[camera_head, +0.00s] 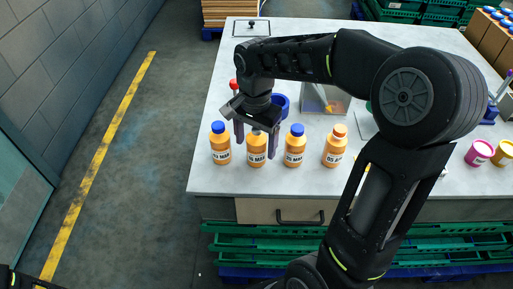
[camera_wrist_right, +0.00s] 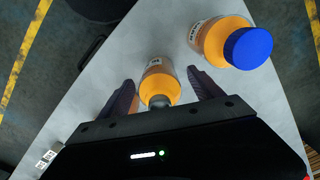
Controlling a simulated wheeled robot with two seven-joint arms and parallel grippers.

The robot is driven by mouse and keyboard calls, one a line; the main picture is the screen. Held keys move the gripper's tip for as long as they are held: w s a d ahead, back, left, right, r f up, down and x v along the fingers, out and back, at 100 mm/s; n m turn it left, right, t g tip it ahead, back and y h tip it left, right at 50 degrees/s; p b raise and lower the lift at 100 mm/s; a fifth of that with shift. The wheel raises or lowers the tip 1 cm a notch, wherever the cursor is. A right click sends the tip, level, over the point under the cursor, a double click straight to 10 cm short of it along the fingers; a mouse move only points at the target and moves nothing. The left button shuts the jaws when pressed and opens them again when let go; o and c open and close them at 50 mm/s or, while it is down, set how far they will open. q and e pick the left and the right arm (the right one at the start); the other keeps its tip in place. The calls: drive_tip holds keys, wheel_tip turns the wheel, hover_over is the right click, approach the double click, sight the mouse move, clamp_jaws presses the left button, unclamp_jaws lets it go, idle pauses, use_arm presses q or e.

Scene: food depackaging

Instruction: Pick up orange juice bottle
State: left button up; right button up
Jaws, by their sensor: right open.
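Several orange juice bottles stand upright in a row along the near left edge of the table. My right gripper (camera_head: 256,141) reaches down over the second bottle from the left (camera_head: 256,155), with one finger on each side of it. The jaws are open. In the right wrist view, this bottle (camera_wrist_right: 158,80) lies between the two spread fingers, and its cap end is partly hidden by the gripper body. Blue-capped bottles (camera_head: 220,150) (camera_head: 294,152) flank it; one shows close by in the wrist view (camera_wrist_right: 215,40). An orange-capped bottle (camera_head: 334,153) stands farther right. My left gripper is not visible.
The grey table (camera_head: 215,183) has a drawer at its front. A clear container (camera_head: 340,101) and a blue round item (camera_head: 281,103) stand behind the bottles. Pink and yellow tubs (camera_head: 479,153) are at the right. Green crates (camera_head: 250,243) lie below the front edge.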

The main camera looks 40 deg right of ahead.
sight(256, 152)
wheel_tip(256, 152, down, 4)
drive_tip(key=shift+d+f+p, duration=0.1)
drive_tip(key=shift+d+p, duration=0.05)
drive_tip(key=shift+p, duration=0.2)
idle(0.4)
clamp_jaws()
idle(0.6)
